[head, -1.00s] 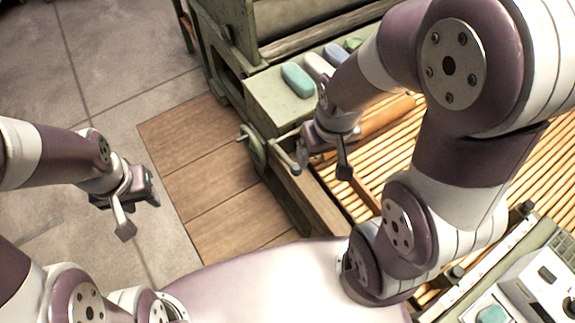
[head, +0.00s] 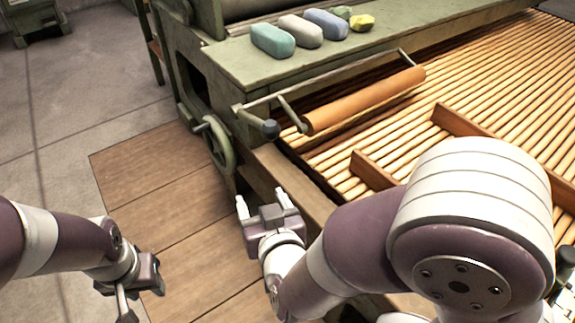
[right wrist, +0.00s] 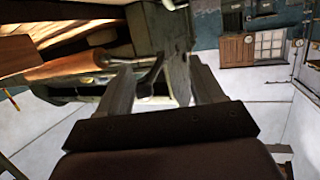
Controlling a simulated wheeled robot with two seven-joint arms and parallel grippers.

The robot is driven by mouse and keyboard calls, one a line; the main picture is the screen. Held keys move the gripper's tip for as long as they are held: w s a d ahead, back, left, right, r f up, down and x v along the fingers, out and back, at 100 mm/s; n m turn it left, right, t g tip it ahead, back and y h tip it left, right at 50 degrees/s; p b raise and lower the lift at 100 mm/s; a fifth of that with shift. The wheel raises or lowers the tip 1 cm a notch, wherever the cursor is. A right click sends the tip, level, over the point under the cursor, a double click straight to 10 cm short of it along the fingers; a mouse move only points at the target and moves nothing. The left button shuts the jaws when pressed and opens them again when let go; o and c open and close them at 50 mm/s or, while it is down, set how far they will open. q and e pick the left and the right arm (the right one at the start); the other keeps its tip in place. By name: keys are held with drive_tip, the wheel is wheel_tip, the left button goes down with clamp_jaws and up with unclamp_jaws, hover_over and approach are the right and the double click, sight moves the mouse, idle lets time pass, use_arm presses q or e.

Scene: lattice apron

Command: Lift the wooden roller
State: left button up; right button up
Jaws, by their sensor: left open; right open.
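The wooden roller (head: 365,101) is an orange-brown cylinder mounted between metal arms, along the green machine's front edge above the slatted bed. It also shows in the right wrist view (right wrist: 65,67), at the left beyond the fingers. A dark knob (head: 270,129) sits on a bracket near its left end. My right gripper (head: 262,203) is open and empty, below and to the left of the roller, apart from it. Its fingers also show in the right wrist view (right wrist: 160,85). My left gripper (head: 142,298) is open at the lower left, far from the roller.
Several colored blocks (head: 320,28) lie on the machine's green top (head: 225,55). A handwheel (head: 218,145) is on its left side. The slatted bed (head: 480,85) carries wooden crosspieces (head: 374,168). Wooden floor boards (head: 160,185) lie clear at the left.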

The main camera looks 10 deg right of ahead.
sight(272, 137)
drive_tip(key=w+d+r+m+t+h, duration=0.1)
drive_tip(key=d+r+t+h, duration=0.25)
drive_tip(key=r, duration=0.25)
drive_tip(key=shift+g+y, duration=0.25)
drive_tip(key=shift+y, duration=0.2)
drive_tip(key=w+b, duration=0.1)
drive_tip(key=w, duration=0.2)
drive_tip(key=w+b, duration=0.2)
drive_tip(key=w, duration=0.2)
drive_tip(key=w+d+b, duration=0.1)
drive_tip(key=w, duration=0.3)
drive_tip(key=shift+w+f+b, duration=0.2)
drive_tip(key=shift+w+b, duration=0.05)
drive_tip(key=shift+b, duration=0.15)
drive_tip(key=shift+w, duration=0.35)
use_arm(q)
wheel_tip(272, 137, down, 4)
drive_tip(key=shift+d+f, duration=0.1)
drive_tip(key=shift+d, duration=0.05)
use_arm(e)
drive_tip(key=shift+r, duration=0.1)
